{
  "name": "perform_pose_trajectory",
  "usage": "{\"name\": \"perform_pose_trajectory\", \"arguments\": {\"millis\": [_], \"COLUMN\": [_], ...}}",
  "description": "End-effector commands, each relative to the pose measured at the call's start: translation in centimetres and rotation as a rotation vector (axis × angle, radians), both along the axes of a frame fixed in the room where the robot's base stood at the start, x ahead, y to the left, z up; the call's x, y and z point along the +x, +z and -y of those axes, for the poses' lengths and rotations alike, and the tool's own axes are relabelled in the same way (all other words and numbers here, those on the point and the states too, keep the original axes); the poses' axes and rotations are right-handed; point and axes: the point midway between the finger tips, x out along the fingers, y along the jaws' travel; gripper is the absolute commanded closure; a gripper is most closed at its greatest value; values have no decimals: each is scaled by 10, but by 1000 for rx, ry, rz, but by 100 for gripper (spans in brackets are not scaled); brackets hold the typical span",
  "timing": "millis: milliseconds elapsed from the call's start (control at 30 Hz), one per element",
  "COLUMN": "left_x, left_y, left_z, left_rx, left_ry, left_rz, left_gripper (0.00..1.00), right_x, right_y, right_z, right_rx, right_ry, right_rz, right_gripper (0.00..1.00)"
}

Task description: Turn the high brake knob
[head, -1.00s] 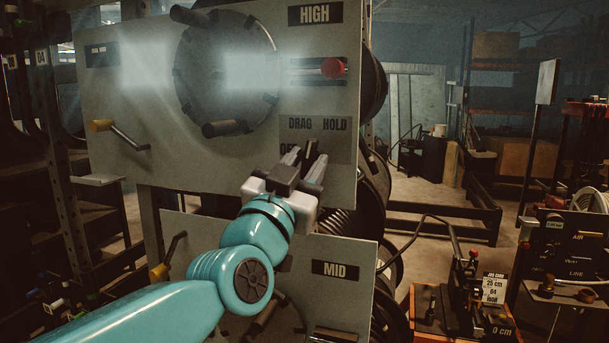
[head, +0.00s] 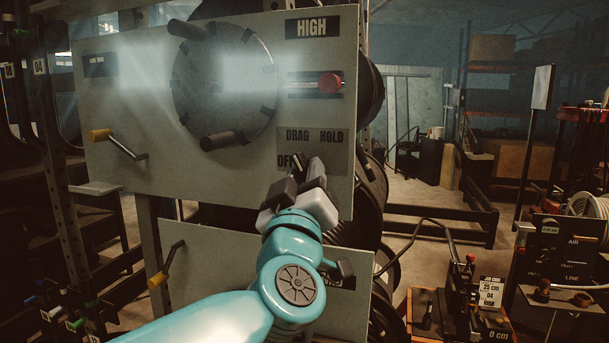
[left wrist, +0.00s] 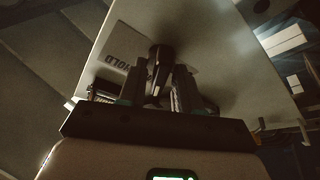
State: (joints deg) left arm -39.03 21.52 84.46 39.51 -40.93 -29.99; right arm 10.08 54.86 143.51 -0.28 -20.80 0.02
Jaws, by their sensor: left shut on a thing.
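The high brake knob (head: 299,161) is a small black knob on the upper grey panel, on a dark plate marked DRAG, HOLD and OFF below the HIGH label. My left gripper (head: 302,172) is at this knob, shut on it, and its fingers hide much of it in the head view. In the left wrist view the black knob (left wrist: 158,66) stands between the two fingers, with the word HOLD beside it. The knob's top leans up and left in the head view, towards the OFF side. My right gripper is not in view.
A yellow-ended lever (head: 120,144) sticks out at the panel's left. A second panel (head: 210,255) is below. An orange-edged bench with tools (head: 465,310) stands at lower right.

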Motion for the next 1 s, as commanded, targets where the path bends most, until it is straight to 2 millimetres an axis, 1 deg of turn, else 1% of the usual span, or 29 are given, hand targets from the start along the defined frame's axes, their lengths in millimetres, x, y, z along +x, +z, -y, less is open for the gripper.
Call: {"name": "perform_pose_trajectory", "arguments": {"millis": [33, 567, 600, 867, 933, 1000], "left_x": [0, 0, 0, 0, -2, -8], "left_y": [-3, -3, -3, -2, -2, -5], "left_z": [2, 2, 2, 1, 1, 0], "left_rx": [-6, -25, -25, -26, -26, -27], "left_ry": [-3, -2, -2, -1, -1, -2], "left_rz": [-9, -15, -15, -11, -10, -9], "left_gripper": [97, 97, 58, 58, 58, 58], "right_x": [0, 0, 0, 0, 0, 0], "right_y": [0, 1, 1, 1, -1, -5], "right_z": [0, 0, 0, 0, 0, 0], "right_rx": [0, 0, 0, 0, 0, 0], "right_ry": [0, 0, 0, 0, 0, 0], "right_rz": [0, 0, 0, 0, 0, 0], "right_gripper": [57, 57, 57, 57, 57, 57]}}
